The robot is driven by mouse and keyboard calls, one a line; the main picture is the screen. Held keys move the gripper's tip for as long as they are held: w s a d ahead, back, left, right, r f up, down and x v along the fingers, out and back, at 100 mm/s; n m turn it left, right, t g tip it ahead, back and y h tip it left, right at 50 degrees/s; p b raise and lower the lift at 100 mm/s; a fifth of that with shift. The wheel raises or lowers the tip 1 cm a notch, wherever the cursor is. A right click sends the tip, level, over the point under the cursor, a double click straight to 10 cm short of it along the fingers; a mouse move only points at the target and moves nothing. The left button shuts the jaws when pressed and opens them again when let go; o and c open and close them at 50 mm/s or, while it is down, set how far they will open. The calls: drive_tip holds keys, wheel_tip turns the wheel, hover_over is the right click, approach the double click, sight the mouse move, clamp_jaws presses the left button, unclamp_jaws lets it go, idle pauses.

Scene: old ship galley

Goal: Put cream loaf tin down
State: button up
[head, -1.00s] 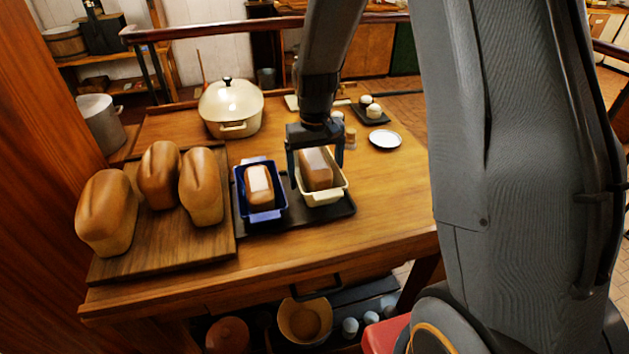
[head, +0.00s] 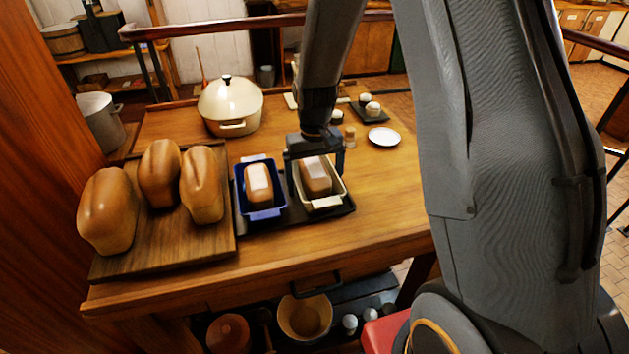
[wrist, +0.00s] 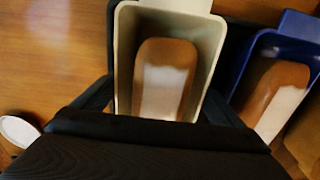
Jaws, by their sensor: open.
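The cream loaf tin (head: 325,203) holds a brown loaf (head: 316,178) and sits on the right part of a dark tray (head: 287,217). My gripper (head: 316,170) is open around the tin's far part, with one finger on each side. In the wrist view the cream tin (wrist: 124,60) lies between the two fingers, its loaf showing a pale patch on top. Whether the fingers touch the tin walls cannot be told. A blue loaf tin (head: 241,190) with a loaf stands on the tray just left of it, also in the wrist view (wrist: 246,70).
A wooden board (head: 165,250) with three large loaves stands at left. A cream lidded pot (head: 230,108) stands behind. A white plate (head: 383,137) and a small dark tray (head: 375,117) are at back right. The table's right front is clear.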

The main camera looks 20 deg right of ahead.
wheel_tip(320, 180, up, 11)
drive_tip(key=b, duration=0.2)
drive_tip(key=shift+f+b, duration=0.1)
drive_tip(key=shift+b, duration=0.25)
drive_tip(key=shift+r, duration=0.55)
drive_tip(key=s+f, duration=0.2)
drive_tip(key=s, duration=0.6)
drive_tip(key=s+d+f+t, duration=0.1)
drive_tip(key=s+f, duration=0.2)
drive_tip(key=s, duration=0.6)
drive_tip(key=shift+s+d+f, duration=0.15)
drive_tip(key=shift+d+f, duration=0.05)
